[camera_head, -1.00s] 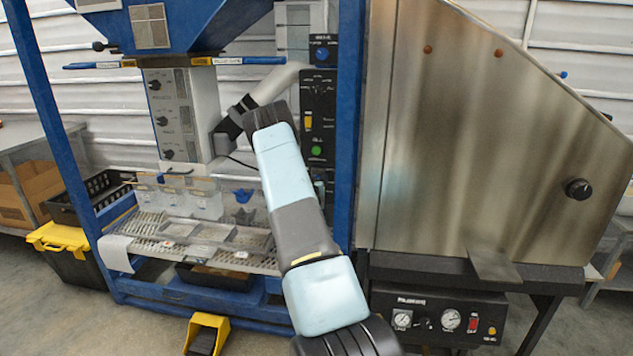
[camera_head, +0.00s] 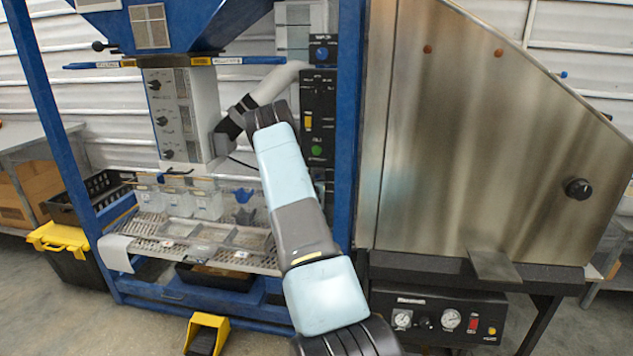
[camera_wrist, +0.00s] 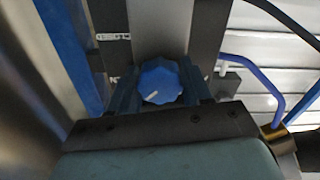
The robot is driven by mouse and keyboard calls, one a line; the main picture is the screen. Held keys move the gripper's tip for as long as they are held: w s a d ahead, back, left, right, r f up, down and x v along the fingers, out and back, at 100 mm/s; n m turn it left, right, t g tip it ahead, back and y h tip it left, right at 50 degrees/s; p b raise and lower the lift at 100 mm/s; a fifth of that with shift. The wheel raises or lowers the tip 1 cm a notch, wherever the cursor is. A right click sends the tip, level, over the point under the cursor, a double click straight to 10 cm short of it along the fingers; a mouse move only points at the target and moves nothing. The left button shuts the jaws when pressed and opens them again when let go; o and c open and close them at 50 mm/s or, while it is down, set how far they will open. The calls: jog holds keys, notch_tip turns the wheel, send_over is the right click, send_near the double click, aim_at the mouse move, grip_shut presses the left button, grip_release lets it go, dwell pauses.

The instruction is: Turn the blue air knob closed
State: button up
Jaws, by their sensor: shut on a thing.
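A blue scalloped knob (camera_wrist: 160,82) with a white pointer line sits between the two dark blue fingers of my gripper (camera_wrist: 161,90) in the wrist view. The fingers are shut on the knob's sides. The pointer line slants slightly, its right end higher.
A blue frame post (camera_head: 348,130) stands right of the panel, beside a large steel hopper (camera_head: 480,140). A white box with black dials (camera_head: 172,115) and a clear-walled tray (camera_head: 185,240) are at left. In the wrist view, a blue hose (camera_wrist: 262,72) runs right of the knob.

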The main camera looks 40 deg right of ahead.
jog(key=shift+m, duration=0.3)
jog(key=m, duration=0.3)
jog(key=shift+m, duration=0.4)
jog(key=m, duration=0.4)
jog(key=shift+m, duration=0.3)
jog(key=m, duration=0.5)
jog(key=shift+s+d, duration=0.1)
jog(key=shift+f+m, duration=0.15)
jog(key=shift+m, duration=1.65)
jog(key=shift+s+f, duration=0.1)
jog(key=o, duration=0.8)
jog(key=shift+d, duration=0.1)
jog(key=shift+o, duration=1.3)
